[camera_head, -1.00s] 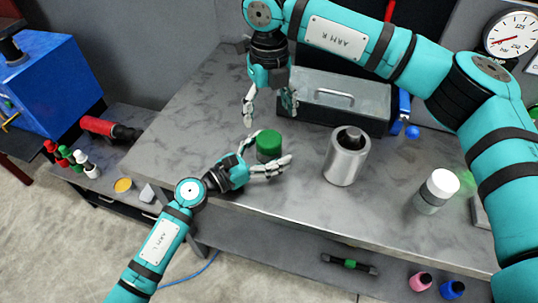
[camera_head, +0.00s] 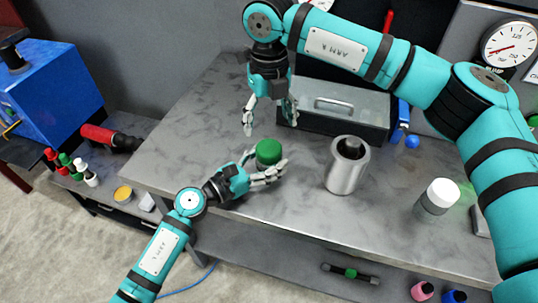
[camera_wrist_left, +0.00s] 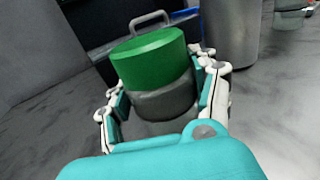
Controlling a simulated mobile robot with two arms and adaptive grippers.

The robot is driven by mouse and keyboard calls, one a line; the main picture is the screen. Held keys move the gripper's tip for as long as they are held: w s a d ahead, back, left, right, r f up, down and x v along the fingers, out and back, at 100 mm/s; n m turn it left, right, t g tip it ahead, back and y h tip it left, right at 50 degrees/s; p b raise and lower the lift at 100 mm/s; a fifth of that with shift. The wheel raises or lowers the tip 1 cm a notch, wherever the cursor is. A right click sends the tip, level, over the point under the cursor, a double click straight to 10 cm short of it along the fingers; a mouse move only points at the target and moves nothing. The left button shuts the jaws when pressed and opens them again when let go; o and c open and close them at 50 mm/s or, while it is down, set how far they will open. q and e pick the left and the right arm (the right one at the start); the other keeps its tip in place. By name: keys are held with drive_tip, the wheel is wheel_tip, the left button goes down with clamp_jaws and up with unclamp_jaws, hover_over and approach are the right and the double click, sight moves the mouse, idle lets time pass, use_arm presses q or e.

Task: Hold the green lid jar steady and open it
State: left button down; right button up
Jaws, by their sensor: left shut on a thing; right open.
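The green lid jar stands upright on the grey bench, its green lid (camera_head: 268,152) on top. In the left wrist view the green lid (camera_wrist_left: 150,58) sits on a grey jar body (camera_wrist_left: 165,103). My left gripper (camera_head: 270,174) is shut on the jar body below the lid, one finger on each side. The body is mostly hidden by the fingers in the head view. My right gripper (camera_head: 270,117) is open and empty, pointing down, above and behind the jar and apart from it.
A metal cylinder (camera_head: 346,172) with a dark top stands right of the jar. A white-capped jar (camera_head: 437,197) is farther right. A grey toolbox (camera_head: 345,108) with a handle stands behind. The bench's left part is clear.

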sight(269, 147)
drive_tip(key=m, duration=0.7)
drive_tip(key=shift+a, duration=0.1)
drive_tip(key=m, duration=0.4)
drive_tip(key=shift+m, duration=0.4)
drive_tip(key=shift+f+m, duration=0.2)
drive_tip(key=shift+m, duration=0.5)
drive_tip(key=shift+f, duration=3.85)
